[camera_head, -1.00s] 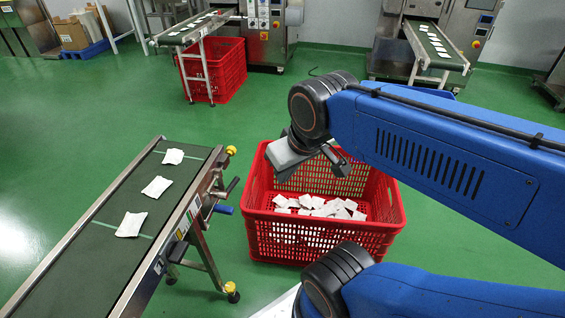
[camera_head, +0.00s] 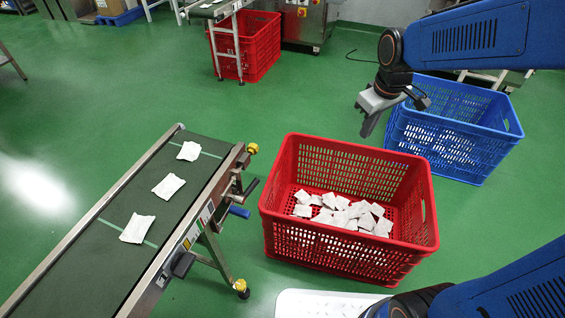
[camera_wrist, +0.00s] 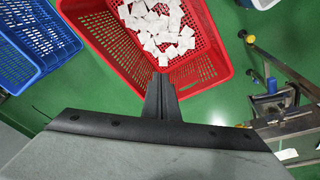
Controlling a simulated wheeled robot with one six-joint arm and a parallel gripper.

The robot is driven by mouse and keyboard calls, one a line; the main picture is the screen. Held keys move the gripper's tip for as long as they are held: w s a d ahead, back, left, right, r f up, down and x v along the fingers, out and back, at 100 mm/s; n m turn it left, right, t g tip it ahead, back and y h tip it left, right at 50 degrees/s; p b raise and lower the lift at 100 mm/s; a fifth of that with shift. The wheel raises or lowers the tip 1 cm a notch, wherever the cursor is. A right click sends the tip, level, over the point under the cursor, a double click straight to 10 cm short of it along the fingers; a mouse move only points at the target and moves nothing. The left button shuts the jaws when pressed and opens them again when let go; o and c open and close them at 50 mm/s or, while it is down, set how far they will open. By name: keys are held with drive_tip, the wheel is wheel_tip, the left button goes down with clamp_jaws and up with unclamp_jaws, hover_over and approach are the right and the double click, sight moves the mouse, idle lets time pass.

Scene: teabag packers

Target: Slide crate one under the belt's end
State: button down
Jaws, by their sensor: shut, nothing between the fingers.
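A red crate (camera_head: 345,265) with a layer of white teabags (camera_head: 345,212) stands on the green floor, right of the belt's end and apart from it. The belt (camera_head: 150,190) carries 3 white teabags. A blue crate (camera_head: 455,150) stands behind and right of the red one. No label shows which is crate one. My gripper (camera_head: 369,123) is shut and empty, in the air above and behind the red crate, left of the blue crate in the head view. In the wrist view my gripper (camera_wrist: 162,92) overlaps the red crate's rim (camera_wrist: 215,75); I see no clear contact.
The belt's stand leg (camera_head: 222,262) and yellow-tipped end (camera_head: 252,149) lie left of the red crate. Another red crate (camera_head: 262,48) sits under a farther belt. Green floor is open between the near belt and the back machines.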

drive_tip(key=w+a+f+n+g, duration=0.1)
drive_tip(key=w+a+f+n, duration=0.2)
drive_tip(key=w+a+f, duration=0.55)
drive_tip(key=w+a+f+n, duration=0.2)
drive_tip(key=a+f, duration=0.6)
drive_tip(key=f, duration=0.4)
drive_tip(key=w+a+f+n+g, duration=0.1)
drive_tip(key=w+a+f, duration=0.3)
drive_tip(key=a+f, duration=0.4)
drive_tip(key=shift+w+a+f+n+h, duration=0.25)
drive_tip(key=shift+f+n, duration=0.45)
drive_tip(key=shift+f, duration=1.3)
